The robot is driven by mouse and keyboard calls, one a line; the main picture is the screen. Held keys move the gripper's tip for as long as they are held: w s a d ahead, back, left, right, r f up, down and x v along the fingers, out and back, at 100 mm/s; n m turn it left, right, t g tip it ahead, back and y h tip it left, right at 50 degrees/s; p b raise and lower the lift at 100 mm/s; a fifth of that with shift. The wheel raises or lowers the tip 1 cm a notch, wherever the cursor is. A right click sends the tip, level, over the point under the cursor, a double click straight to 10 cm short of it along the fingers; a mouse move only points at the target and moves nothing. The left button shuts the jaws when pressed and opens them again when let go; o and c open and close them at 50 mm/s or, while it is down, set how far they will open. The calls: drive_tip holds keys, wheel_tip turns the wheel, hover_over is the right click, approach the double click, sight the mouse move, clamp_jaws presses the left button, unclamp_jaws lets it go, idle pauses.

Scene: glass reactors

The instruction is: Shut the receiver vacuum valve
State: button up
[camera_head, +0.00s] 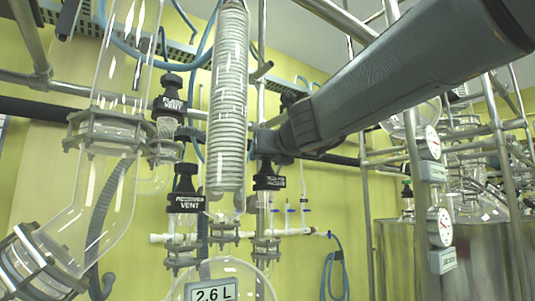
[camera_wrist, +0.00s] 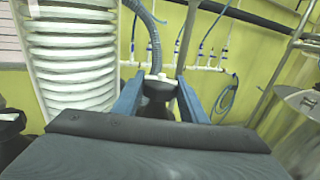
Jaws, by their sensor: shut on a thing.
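The receiver vacuum valve (camera_head: 269,181) is a black knob with a small label, on a glass line right of the white coiled column. My gripper (camera_head: 268,143) reaches in from the upper right, and its jaws are around the top of this knob. In the wrist view, the two blue fingers of my gripper (camera_wrist: 158,80) stand on either side of the dark knob (camera_wrist: 156,92) and are shut on it. My fingers hide the knob's top in the head view. The knob's turn position cannot be told.
A coiled glass condenser (camera_head: 229,95) stands just left of my gripper. The receiver vent valve (camera_head: 186,195) and another black vent valve (camera_head: 170,100) are further left. A round 2.6 L flask (camera_head: 240,272) hangs below. Metal frames and gauges (camera_head: 439,228) stand at right.

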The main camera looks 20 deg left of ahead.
drive_tip(key=shift+a+m+t+h+p, duration=0.1)
drive_tip(key=shift+m+t+h+p, duration=0.6)
drive_tip(key=shift+m+h, duration=0.45)
drive_tip(key=shift+m+t+h+p, duration=0.35)
drive_tip(key=shift+m+h, duration=0.2)
drive_tip(key=shift+h, duration=0.7)
drive_tip(key=shift+m+t+h, duration=0.25)
drive_tip(key=shift+m+h, duration=0.25)
drive_tip(key=shift+h, duration=0.2)
drive_tip(key=o, duration=1.1)
drive_tip(key=shift+d+r, duration=0.1)
drive_tip(key=shift+d, duration=0.1)
drive_tip(key=shift+c, duration=0.2)
drive_tip(key=shift+a, duration=0.1)
